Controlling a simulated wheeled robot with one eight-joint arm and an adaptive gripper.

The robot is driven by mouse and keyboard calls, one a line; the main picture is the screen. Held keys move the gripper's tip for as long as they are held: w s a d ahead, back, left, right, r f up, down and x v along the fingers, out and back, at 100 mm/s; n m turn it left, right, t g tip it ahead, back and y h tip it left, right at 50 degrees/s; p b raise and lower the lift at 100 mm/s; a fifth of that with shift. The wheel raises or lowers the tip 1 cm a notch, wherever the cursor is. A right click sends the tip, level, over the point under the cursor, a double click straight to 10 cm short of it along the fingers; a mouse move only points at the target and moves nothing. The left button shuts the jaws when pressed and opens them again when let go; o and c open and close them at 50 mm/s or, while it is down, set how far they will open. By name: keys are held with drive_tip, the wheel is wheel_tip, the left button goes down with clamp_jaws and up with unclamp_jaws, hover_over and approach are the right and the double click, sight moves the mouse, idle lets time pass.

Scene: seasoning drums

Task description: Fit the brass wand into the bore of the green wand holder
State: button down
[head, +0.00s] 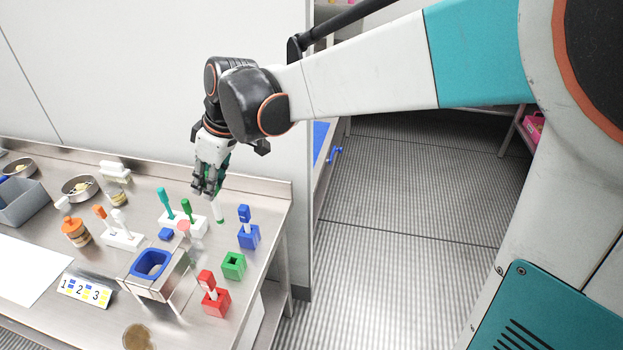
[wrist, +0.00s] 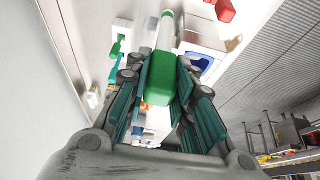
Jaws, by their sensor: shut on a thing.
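My gripper (head: 207,185) hangs above the back right of the steel table, its fingers pointing down. In the wrist view my gripper (wrist: 160,110) is shut on the green handle of a wand (wrist: 160,78). The wand's pale shaft and green end (head: 219,220) point down in the head view; its colour looks whitish, not clearly brass. The green wand holder (head: 233,265) stands near the table's right edge, with a dark square bore that looks empty. The wand is apart from it, farther back and a little left. Much of the handle is hidden by the fingers in the head view.
A blue holder (head: 249,238) and a red holder (head: 210,302), each with a wand upright in it, flank the green holder. A blue-lined steel container (head: 150,264) and white racks (head: 122,238) with upright handled tools stand left. Bare steel lies around the green holder.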

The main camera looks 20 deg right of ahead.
drive_tip(key=shift+s, duration=0.15)
wheel_tip(320, 180, down, 20)
drive_tip(key=b, duration=0.5)
drive_tip(key=shift+r+b, duration=0.15)
drive_tip(key=shift+b, duration=0.15)
drive_tip(key=c, duration=1.8)
unclamp_jaws()
drive_tip(key=shift+f, duration=0.25)
drive_tip(key=o, duration=0.4)
drive_tip(key=shift+o, duration=0.2)
drive_tip(key=shift+r, duration=0.1)
